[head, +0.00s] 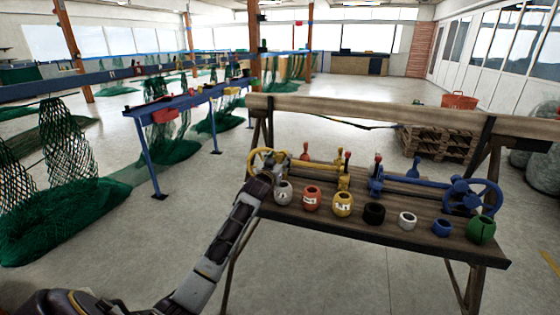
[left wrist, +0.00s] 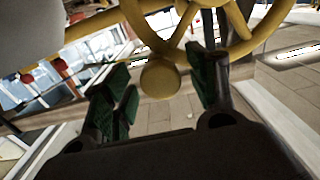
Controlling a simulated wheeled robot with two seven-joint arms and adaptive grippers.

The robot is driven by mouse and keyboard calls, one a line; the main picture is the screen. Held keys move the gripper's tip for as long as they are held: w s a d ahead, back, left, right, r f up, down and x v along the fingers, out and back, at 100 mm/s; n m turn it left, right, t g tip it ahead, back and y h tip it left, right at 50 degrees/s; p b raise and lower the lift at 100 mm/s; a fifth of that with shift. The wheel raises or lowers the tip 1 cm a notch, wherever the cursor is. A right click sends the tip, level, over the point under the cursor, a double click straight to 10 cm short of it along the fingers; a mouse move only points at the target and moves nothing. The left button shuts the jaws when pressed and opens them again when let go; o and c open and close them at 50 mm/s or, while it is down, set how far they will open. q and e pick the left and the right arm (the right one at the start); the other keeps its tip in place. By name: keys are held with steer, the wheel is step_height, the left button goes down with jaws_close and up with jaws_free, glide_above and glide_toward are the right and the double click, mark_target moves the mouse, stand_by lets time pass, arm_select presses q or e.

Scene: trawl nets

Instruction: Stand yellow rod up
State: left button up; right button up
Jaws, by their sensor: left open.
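A yellow rod (head: 315,174) lies roughly level along the back left of the wooden table (head: 380,233). A yellow handwheel (head: 253,162) is at its left end, and a yellow upright with a red top (head: 343,177) is at its right. My left gripper (head: 271,173) is at the handwheel and partly hides it. In the left wrist view the handwheel (left wrist: 186,52) crosses above my open fingers, and a round yellow knob (left wrist: 160,78) lies between the green pads. The pads look apart from the knob. My right gripper is not in view.
A blue rod with a handwheel (head: 472,196) lies at the table's right. A row of coloured pots, including white (head: 283,193), red (head: 312,199), yellow (head: 342,204) and black (head: 374,213), stands along the front edge. A wooden beam (head: 390,117) runs behind.

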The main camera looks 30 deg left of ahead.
arm_select(q)
steer(key=shift+w+a, duration=0.1)
steer(key=shift+w, duration=0.3)
jaws_close()
stand_by(0.5)
